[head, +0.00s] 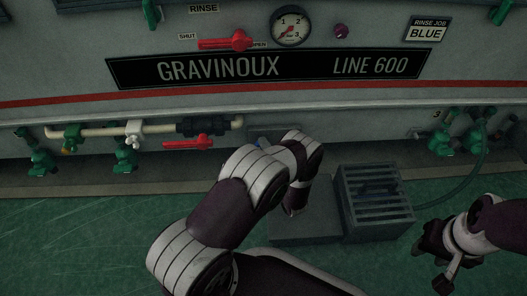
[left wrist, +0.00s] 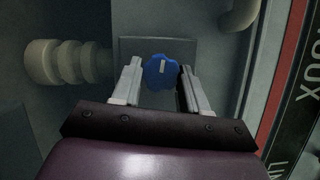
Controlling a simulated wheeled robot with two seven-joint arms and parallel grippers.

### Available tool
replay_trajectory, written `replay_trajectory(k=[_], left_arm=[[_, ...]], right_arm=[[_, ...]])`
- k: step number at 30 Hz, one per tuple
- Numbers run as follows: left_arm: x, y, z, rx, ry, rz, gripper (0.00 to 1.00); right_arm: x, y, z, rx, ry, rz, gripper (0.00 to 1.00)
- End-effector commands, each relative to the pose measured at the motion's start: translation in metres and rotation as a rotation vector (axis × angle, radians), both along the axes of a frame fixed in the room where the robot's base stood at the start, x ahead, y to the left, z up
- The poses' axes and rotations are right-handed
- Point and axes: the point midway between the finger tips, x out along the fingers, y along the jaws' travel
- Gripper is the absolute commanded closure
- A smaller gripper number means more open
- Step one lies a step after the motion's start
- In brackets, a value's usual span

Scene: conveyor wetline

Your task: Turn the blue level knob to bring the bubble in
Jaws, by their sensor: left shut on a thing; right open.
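The blue level knob (left wrist: 161,73) shows in the left wrist view, lobed, with a white pointer mark running nearly straight up the picture. It sits in front of a grey plate (left wrist: 205,52). My left gripper (left wrist: 159,75) has one finger on each side of the knob and is shut on it. No level bubble can be made out in either view. My right gripper (head: 434,272) is open and empty at the lower right of the head view, above the green floor.
A pale pipe with a red-handled valve (head: 188,143) and green valves (head: 124,161) runs left of my left arm. A slatted grey crate (head: 373,195) stands on the floor between my arms. More green valves with a hose (head: 474,142) are at the right. A pressure gauge (head: 291,26) is above.

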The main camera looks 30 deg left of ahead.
Motion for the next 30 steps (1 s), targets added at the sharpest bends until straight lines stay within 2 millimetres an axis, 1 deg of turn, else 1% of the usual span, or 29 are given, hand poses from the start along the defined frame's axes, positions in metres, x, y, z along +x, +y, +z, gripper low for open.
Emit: replay_trajectory(k=[1, 3, 9, 15, 21, 30], left_arm=[[-0.001, 0.000, -0.004, 0.031, 0.021, -0.001, 0.87], [-0.001, 0.000, -0.004, 0.080, 0.051, -0.002, 0.87], [0.000, 0.000, -0.004, 0.197, 0.123, -0.002, 0.87], [0.000, 0.000, -0.004, 0.276, 0.171, -0.003, 0.87], [-0.001, 0.001, -0.004, 0.317, 0.198, -0.002, 0.87], [-0.001, 0.001, -0.004, 0.329, 0.205, -0.003, 0.87]], right_arm=[[0.000, 0.000, -0.005, 0.000, 0.000, 0.000, 0.57], [0.000, 0.000, -0.008, 0.000, 0.000, 0.000, 0.57], [0.000, 0.000, -0.014, 0.000, 0.000, 0.000, 0.57], [0.000, 0.000, -0.018, 0.000, 0.000, 0.000, 0.57], [0.000, 0.000, -0.020, 0.000, 0.000, 0.000, 0.57], [0.000, 0.000, -0.020, 0.000, 0.000, 0.000, 0.57]])
